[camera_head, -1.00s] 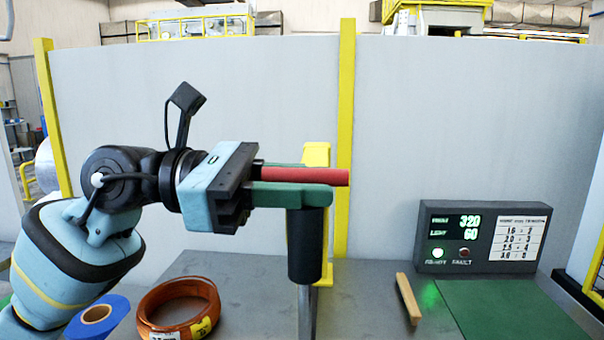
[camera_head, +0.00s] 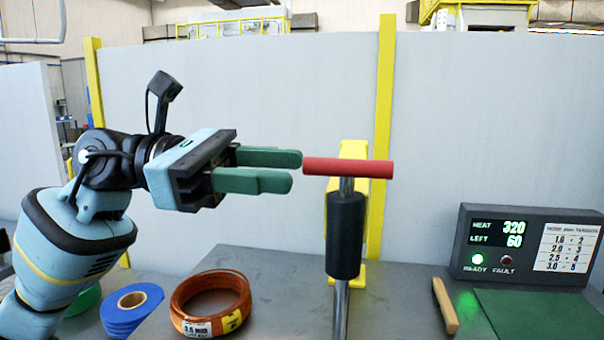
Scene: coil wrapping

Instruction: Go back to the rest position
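My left gripper (camera_head: 297,170) is in the middle of the view, with its two green fingers apart and nothing between them. Its fingertips point right, just left of the red bar (camera_head: 348,168). The red bar lies level across the top of an upright metal post with a black sleeve (camera_head: 345,235), making a T shape. A small gap seems to separate the fingertips from the bar's left end. My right gripper is not in view.
On the grey table (camera_head: 385,310) are a copper wire coil (camera_head: 212,300) with a label, a blue tape roll (camera_head: 132,310), a wooden stick (camera_head: 445,305) and a green mat (camera_head: 540,318). A control box (camera_head: 525,245) reads 320 and 60. A yellow stand (camera_head: 362,210) is behind the post.

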